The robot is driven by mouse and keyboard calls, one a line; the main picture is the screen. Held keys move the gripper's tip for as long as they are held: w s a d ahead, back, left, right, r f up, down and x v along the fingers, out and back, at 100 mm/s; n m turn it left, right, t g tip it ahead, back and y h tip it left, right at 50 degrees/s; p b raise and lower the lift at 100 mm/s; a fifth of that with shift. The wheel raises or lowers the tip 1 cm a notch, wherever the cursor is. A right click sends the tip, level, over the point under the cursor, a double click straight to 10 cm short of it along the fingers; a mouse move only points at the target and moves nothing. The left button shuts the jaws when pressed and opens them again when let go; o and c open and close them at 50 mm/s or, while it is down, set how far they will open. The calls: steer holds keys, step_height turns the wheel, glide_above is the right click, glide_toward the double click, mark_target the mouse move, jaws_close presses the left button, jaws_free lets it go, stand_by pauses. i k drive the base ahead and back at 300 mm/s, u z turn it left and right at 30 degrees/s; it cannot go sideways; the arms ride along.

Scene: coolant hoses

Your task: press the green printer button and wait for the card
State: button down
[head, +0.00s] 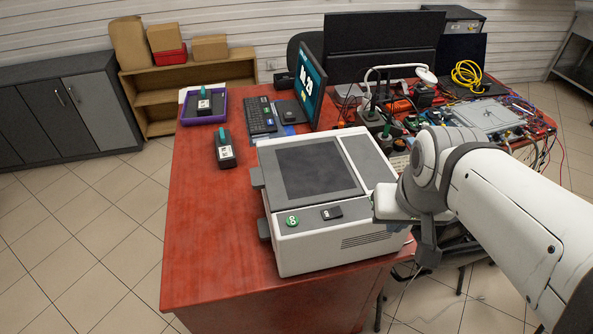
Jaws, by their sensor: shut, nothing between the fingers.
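The white and grey printer (345,240) stands on the front of the red-brown desk, with a dark panel on its top. Its green button (292,221) is on the top near the front left corner and is uncovered. A small black piece (331,212) is to the button's right. My gripper (427,258) is shut and empty, at the printer's right front side, well to the right of the button and apart from it. I see no card.
The desk (190,230) is clear left of the printer. A dark green-topped device (225,150), a keyboard (261,115) and a monitor (311,82) stand behind. A purple tray (188,119) holds a similar device. Cables and electronics crowd the right side.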

mark_target(292, 221)
steer(key=z, duration=1.55)
steer(key=k, duration=1.8)
steer(key=u, duration=1.35)
steer(key=i, duration=0.95)
steer(key=u, duration=0.05)
